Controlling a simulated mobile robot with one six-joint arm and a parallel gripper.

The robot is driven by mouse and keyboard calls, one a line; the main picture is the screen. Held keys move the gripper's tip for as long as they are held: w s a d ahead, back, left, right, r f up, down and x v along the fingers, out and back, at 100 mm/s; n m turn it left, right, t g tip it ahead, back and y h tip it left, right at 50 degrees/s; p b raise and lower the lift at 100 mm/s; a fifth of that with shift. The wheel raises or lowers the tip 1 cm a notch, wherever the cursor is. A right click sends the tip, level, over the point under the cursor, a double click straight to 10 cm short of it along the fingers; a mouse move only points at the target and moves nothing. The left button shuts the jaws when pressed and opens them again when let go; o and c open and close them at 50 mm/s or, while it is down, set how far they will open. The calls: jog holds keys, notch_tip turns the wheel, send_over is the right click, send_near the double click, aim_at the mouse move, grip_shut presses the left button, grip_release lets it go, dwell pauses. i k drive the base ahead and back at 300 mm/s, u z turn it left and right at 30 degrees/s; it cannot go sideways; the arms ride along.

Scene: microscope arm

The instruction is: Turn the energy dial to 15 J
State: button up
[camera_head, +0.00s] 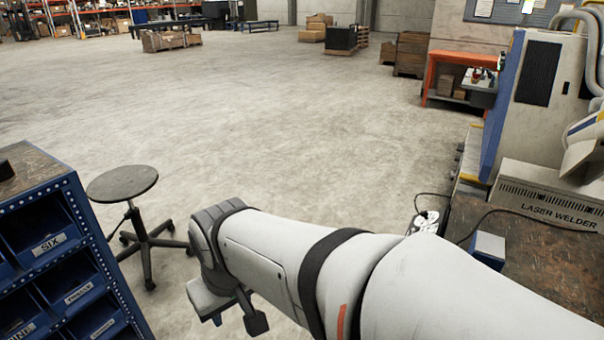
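No energy dial can be made out in this view. A pale machine labelled "LASER WELDER" (558,212) stands at the right edge, partly cut off by the frame. My arm reaches in from the lower right towards the left. Its end, with my gripper (234,318), hangs low over the floor near the bottom of the picture, well left of the welder. It is partly hidden by my own arm, and whether it is open or shut is unclear. Nothing is seen held in it.
A blue bin cabinet (85,203) with labelled bins stands at the lower left. A round stool (122,183) stands beside it. A worn bench (535,250) is at the right, with cables. An orange workbench (462,57) stands behind. The concrete floor in the middle is clear.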

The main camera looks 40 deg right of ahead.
aim_at(424, 213)
jog(key=i, duration=1.6)
jog(key=z, duration=3.05)
jog(key=i, duration=1.55)
jog(key=u, duration=1.3)
